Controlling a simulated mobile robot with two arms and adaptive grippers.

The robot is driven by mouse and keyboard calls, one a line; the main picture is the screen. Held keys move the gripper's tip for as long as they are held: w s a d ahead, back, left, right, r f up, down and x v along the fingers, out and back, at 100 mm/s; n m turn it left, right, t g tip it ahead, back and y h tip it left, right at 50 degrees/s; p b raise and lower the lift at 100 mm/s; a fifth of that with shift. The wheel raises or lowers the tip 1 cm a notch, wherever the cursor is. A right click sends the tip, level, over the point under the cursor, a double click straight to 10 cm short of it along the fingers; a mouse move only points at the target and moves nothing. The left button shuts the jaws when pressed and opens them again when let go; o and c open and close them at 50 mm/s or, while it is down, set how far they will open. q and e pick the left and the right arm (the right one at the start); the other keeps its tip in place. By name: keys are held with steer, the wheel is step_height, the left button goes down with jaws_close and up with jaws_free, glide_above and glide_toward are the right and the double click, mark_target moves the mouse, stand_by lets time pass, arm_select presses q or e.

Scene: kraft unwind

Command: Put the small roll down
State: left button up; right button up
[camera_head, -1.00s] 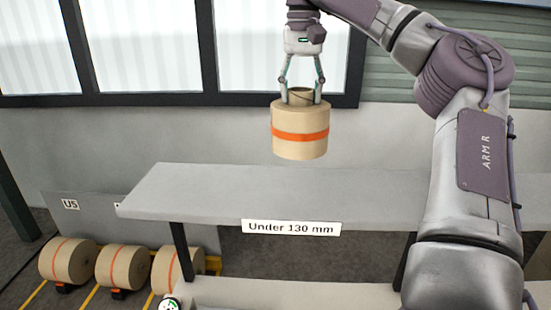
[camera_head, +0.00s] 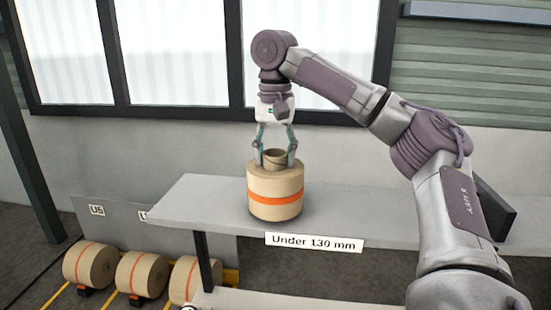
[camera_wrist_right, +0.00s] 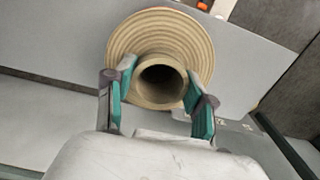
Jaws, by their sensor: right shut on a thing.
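The small roll (camera_head: 275,183) is tan kraft paper with an orange band. It is upright, with its core tube (camera_head: 274,157) standing out of the top. My right gripper (camera_head: 276,160) comes from above and is shut on the core tube. In the head view the roll's bottom is at the top of the grey shelf (camera_head: 215,195) marked "Under 130 mm"; I cannot tell for sure whether it touches. In the right wrist view the roll (camera_wrist_right: 125,38) shows from above, with the fingers on both sides of the core (camera_wrist_right: 162,82). My left gripper is not in view.
The label "Under 130 mm" (camera_head: 314,242) is on the shelf's front edge. Several larger rolls (camera_head: 142,274) lie on their sides at the lower left, by a grey panel marked U5 (camera_head: 97,210). A dark flat object (camera_head: 493,210) stands at the right.

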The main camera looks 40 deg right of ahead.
steer(key=shift+w+d+f, duration=0.15)
steer(key=shift+d+f, duration=0.1)
steer(key=shift+f, duration=0.35)
steer(key=shift+a, duration=0.1)
steer(key=o, duration=1.3)
step_height(320, 180, up, 11)
steer(key=shift+a+r, duration=0.15)
steer(key=shift+r, duration=0.45)
